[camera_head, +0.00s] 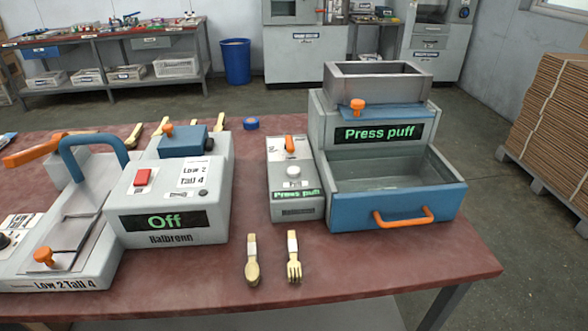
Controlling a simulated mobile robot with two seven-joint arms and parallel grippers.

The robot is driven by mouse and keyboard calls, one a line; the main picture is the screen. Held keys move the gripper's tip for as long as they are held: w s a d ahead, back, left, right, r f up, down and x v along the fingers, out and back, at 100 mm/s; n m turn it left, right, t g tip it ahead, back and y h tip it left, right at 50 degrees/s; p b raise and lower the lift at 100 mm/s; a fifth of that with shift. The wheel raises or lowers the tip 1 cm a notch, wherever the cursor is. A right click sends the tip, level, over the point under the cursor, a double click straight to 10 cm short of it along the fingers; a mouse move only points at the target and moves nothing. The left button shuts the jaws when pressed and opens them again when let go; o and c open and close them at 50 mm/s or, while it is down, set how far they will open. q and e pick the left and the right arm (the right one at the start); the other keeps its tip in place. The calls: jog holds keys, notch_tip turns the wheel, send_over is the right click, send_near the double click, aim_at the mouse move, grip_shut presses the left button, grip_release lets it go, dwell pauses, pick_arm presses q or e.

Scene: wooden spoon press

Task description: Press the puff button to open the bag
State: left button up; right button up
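A small grey control box (295,206) stands on the red-brown table. It has a round white button (293,171) on top, an orange lever (289,143) behind it and a green "Press puff" display on its front. Right of it is a larger grey machine (335,140) whose display (386,133) also reads "Press puff". Its blue drawer (350,214) with an orange handle (404,217) is pulled out, and its tray looks empty. No bag can be made out. Neither of my grippers is in view.
A grey machine (215,182) with a red button reads "Off". A press (50,262) with a blue arch stands at the left. A wooden spoon (252,262) and fork (293,258) lie in front. The table's front right (400,255) is clear.

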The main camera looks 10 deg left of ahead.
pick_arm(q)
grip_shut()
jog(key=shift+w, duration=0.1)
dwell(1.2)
